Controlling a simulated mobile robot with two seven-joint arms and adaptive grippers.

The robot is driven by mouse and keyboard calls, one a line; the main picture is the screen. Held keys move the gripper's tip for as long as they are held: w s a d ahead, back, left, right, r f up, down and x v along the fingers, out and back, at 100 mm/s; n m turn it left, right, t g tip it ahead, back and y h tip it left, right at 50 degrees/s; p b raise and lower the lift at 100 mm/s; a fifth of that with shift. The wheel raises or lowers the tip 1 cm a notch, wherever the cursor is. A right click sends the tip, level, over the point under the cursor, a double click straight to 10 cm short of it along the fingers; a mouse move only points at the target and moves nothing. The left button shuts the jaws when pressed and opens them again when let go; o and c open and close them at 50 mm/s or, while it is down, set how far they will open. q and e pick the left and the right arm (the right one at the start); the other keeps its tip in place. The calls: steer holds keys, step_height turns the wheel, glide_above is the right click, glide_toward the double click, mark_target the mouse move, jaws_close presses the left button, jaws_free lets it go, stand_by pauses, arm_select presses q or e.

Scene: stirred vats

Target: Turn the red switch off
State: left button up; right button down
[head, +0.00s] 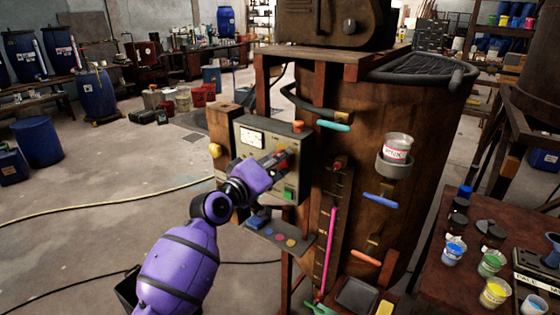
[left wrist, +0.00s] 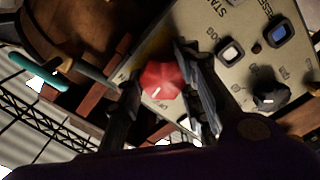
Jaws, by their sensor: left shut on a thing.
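The red switch (left wrist: 161,79) is a faceted red knob with a short white mark, set on the pale panel (left wrist: 235,50). The mark points towards lettering that is partly hidden and looks like "OF". My left gripper (head: 275,158) reaches the control box (head: 252,137) on the vat's side from the left. In the left wrist view its two dark fingers stand on either side of the red switch, shut on it. In the head view the switch is mostly hidden by the gripper. My right gripper is not in view.
The wooden vat (head: 350,210) stands right of the box, with a cup (head: 398,147) in a holder and coloured handles. A black knob (left wrist: 271,95) and lit buttons are near the fingers. A table (head: 480,240) with paint pots is at right.

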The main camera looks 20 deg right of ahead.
arm_select(q)
steer(key=shift+r+n+p, duration=0.25)
steer(key=shift+n+p, duration=0.1)
steer(key=shift+n, duration=1.4)
steer(key=shift+r+n+p, duration=0.25)
steer(key=shift+n+p, duration=0.05)
steer(key=shift+n, duration=1.45)
steer(key=shift+w+r, duration=0.1)
steer(key=o, duration=1)
steer(key=shift+o, duration=0.2)
steer(key=shift+f, duration=0.2)
steer(key=shift+f, duration=0.15)
steer(key=shift+a, duration=0.1)
steer(key=v, duration=1.2)
